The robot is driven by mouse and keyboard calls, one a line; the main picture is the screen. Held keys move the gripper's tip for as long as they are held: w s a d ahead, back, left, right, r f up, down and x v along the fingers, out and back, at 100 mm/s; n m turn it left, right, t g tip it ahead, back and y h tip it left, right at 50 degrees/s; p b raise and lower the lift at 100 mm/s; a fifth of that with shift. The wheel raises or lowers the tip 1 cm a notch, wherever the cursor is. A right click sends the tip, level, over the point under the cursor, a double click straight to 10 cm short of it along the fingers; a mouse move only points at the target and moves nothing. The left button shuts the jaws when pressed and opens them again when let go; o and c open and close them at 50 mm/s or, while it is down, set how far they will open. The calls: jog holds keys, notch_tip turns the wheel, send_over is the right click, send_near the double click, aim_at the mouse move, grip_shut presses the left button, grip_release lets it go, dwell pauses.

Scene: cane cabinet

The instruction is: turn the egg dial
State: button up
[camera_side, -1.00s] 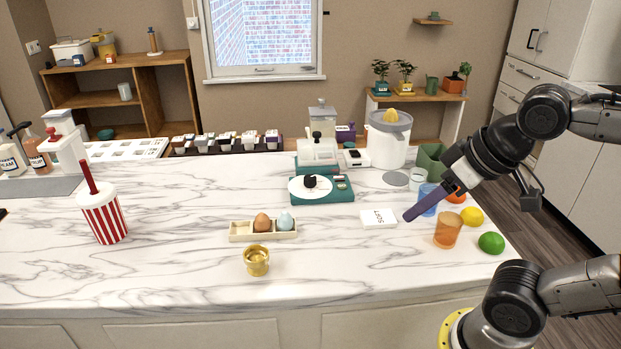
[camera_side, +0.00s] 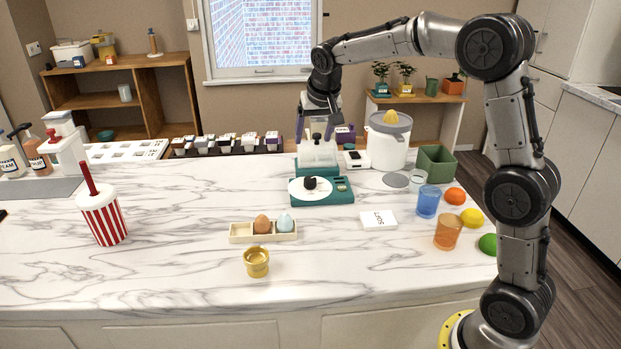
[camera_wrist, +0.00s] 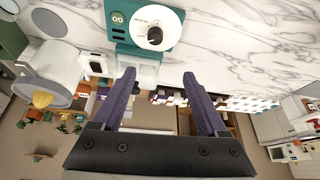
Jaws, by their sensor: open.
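The egg dial (camera_side: 310,188) is a white disc with a black knob (camera_side: 310,182), set on a teal base (camera_side: 343,190) on the marble counter. In the wrist view, the dial (camera_wrist: 168,28) and its black knob (camera_wrist: 154,37) show near the top, beyond the fingertips. My gripper (camera_side: 317,136) is open and empty, above and behind the dial, around the clear-topped part of the machine in the picture. Its two purple fingers (camera_wrist: 158,76) stand apart in the wrist view. They do not touch the knob. A white card (camera_side: 378,219) reading SOFT lies to the right of the dial.
A juicer (camera_side: 388,140), green bin (camera_side: 437,162), blue glass (camera_side: 428,201) and orange glass (camera_side: 447,231) are right.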

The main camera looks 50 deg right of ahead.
aim_at(310, 179)
jog(key=shift+g, duration=0.5)
jog(key=x, duration=1.7)
jog(key=shift+s+d+f, duration=0.1)
jog(key=shift+s+f, duration=0.05)
jog(key=shift+s, duration=0.05)
grip_shut()
